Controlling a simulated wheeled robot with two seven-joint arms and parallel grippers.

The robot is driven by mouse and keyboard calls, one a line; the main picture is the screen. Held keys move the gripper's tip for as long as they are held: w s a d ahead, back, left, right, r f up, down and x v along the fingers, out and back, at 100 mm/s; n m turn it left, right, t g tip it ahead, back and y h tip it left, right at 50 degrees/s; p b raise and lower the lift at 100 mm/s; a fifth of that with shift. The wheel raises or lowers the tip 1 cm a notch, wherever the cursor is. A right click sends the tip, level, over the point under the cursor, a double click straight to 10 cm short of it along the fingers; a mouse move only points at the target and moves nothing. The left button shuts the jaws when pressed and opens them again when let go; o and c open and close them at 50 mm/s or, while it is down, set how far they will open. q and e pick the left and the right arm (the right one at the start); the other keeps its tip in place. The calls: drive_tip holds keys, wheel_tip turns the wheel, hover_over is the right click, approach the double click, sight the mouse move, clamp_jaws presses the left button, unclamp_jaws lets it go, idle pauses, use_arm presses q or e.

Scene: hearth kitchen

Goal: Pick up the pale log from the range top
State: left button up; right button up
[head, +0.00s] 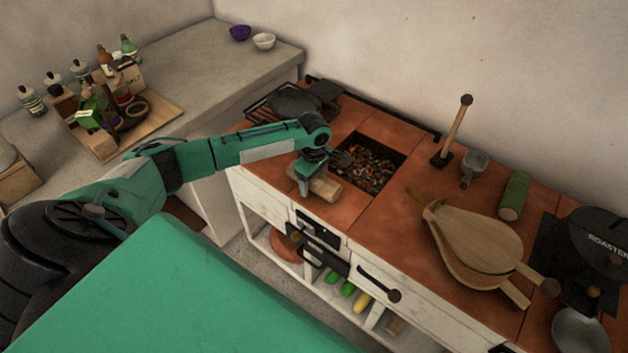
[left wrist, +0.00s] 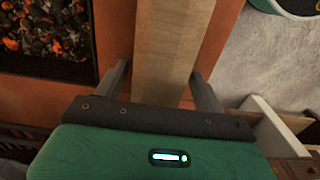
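The pale log (head: 325,188) lies on the terracotta range top (head: 345,215) near its front edge, just in front of the ember pit. In the left wrist view the log (left wrist: 172,45) runs up the picture between my fingers. My left gripper (head: 304,185) points down over the log's left part in the head view. In the left wrist view my left gripper (left wrist: 160,72) is open, one finger on each side of the log. A narrow strip of range top shows between the left finger and the log; contact at the right finger is unclear. My right gripper is not in view.
The ember pit (head: 370,163) is close behind the log. A dark pan (head: 295,102) stands at the range's back left. Wooden bellows (head: 475,240), a green log (head: 514,196) and a roaster (head: 600,240) occupy the right. Dark handles (head: 320,257) project from the range front.

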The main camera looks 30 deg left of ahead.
use_arm(q)
drive_tip(key=c, duration=1)
drive_tip(key=shift+r, duration=0.1)
